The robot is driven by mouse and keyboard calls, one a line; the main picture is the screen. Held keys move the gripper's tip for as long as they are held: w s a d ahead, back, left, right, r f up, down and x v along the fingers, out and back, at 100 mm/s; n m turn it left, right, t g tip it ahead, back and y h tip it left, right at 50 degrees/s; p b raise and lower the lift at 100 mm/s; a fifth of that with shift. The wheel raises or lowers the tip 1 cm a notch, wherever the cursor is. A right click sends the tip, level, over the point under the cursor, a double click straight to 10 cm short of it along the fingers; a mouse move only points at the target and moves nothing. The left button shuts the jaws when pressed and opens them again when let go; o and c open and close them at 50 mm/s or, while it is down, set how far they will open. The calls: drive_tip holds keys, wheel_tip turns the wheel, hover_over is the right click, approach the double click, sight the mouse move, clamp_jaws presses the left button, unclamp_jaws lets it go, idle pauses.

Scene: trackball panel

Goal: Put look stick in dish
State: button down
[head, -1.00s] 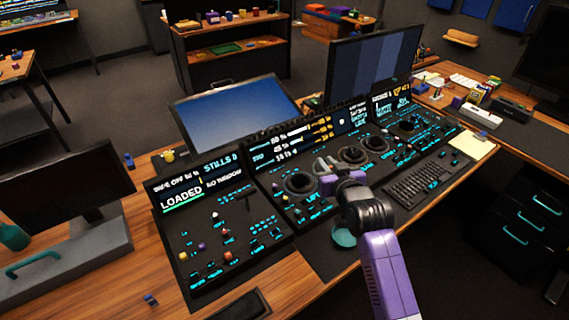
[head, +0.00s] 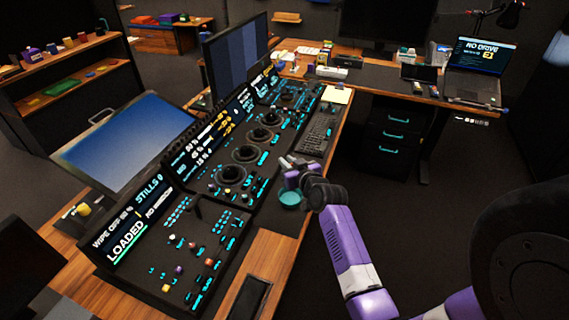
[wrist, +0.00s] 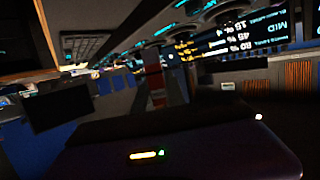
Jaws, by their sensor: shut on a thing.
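My gripper (head: 287,161) is at the right front edge of the control panel, above and slightly left of the teal dish (head: 291,199). The dish is round and shallow. It sits on the dark strip of desk in front of the panel, partly behind my arm. My gripper is shut on a thin thing, the look stick by all signs, barely visible in the head view. In the wrist view a narrow reddish-brown piece (wrist: 155,80) stands upright between dark jaw parts. The wrist picture is dark, and the dish is not discernible there.
The panel (head: 180,255) carries dials, small knobs and a thin upright lever (head: 197,209). A blue screen (head: 125,140) leans behind the panel. Open floor lies right of the desk.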

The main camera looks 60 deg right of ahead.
sight(287, 194)
drive_tip(key=shift+f+b, duration=4.3)
drive_tip(key=shift+f, duration=1.1)
drive_tip(key=c, duration=1.3)
unclamp_jaws()
wheel_tip(287, 194, up, 7)
drive_tip(key=p, duration=0.5)
drive_tip(key=shift+p, duration=0.3)
